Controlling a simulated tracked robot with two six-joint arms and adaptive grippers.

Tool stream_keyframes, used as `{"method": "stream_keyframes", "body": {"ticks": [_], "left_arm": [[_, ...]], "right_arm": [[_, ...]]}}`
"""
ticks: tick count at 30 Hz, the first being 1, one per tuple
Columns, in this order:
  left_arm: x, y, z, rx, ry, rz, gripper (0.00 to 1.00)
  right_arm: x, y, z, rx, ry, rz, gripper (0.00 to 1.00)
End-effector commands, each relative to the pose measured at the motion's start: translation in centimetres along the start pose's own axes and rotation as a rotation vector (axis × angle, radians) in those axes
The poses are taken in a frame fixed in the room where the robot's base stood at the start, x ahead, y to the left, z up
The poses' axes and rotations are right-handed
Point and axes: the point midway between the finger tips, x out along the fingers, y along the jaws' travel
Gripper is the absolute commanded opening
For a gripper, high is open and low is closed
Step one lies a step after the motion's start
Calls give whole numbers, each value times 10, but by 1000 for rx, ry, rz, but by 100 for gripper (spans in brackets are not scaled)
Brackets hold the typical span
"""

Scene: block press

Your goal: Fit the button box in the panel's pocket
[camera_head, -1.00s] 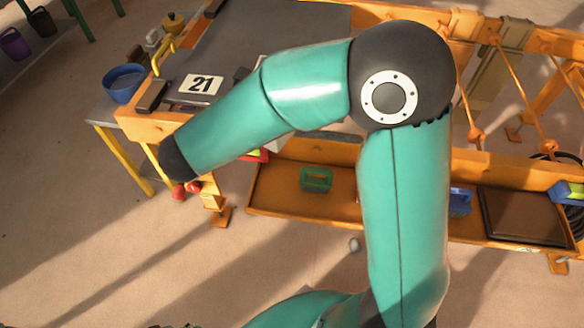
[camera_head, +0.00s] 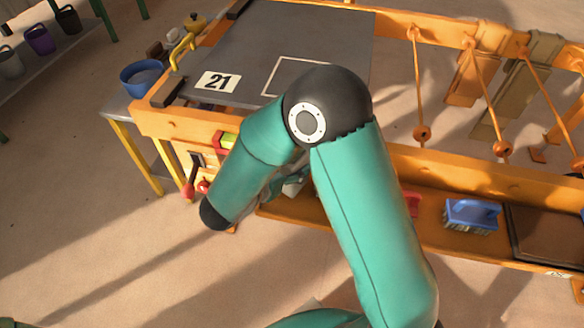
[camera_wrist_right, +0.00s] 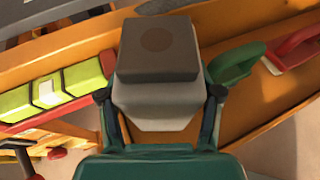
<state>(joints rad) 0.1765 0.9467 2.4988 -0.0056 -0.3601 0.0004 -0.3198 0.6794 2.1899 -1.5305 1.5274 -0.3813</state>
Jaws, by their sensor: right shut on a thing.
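A grey box with a darker top that bears a faint round mark, seemingly the button box (camera_wrist_right: 158,50), fills the middle of the right wrist view. My right gripper (camera_wrist_right: 160,95) is shut on it, with one finger on each side. In the head view my right arm hides most of the gripper, and only a pale part of the box (camera_head: 294,187) shows beside the forearm. An orange panel (camera_head: 178,150) with a dark square opening (camera_head: 196,159) shows at the bench's left front, left of the forearm. My left gripper is out of view.
A lime-green and red part (camera_wrist_right: 60,92) lies left of the box in the wrist view. A green handled tool (camera_wrist_right: 236,64) and a red one (camera_wrist_right: 296,48) lie on the orange shelf. A blue brush (camera_head: 471,215) stands further right. Red knobs (camera_head: 188,191) stick out below the panel.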

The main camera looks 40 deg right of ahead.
Motion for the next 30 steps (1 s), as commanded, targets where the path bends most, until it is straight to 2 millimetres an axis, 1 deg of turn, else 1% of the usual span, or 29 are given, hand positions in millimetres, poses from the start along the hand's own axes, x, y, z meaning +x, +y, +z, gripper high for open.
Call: {"method": "stream_keyframes", "body": {"ticks": [1, 3, 13, 14, 18, 27, 30], "left_arm": [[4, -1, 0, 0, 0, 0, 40], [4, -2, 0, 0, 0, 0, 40], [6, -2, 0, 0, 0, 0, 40], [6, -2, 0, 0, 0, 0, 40], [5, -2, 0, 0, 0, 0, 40], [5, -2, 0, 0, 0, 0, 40], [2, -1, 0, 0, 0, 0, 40]], "right_arm": [[4, 0, -8, -1, -2, -1, 10], [5, 0, -11, 0, -2, 0, 10], [6, 0, -13, 2, -2, 0, 10], [6, 0, -14, 1, 0, 0, 66], [6, 0, -13, 1, 0, -1, 89], [6, 0, -13, 1, 0, -1, 89], [5, -1, -10, 2, 0, -1, 89]]}}
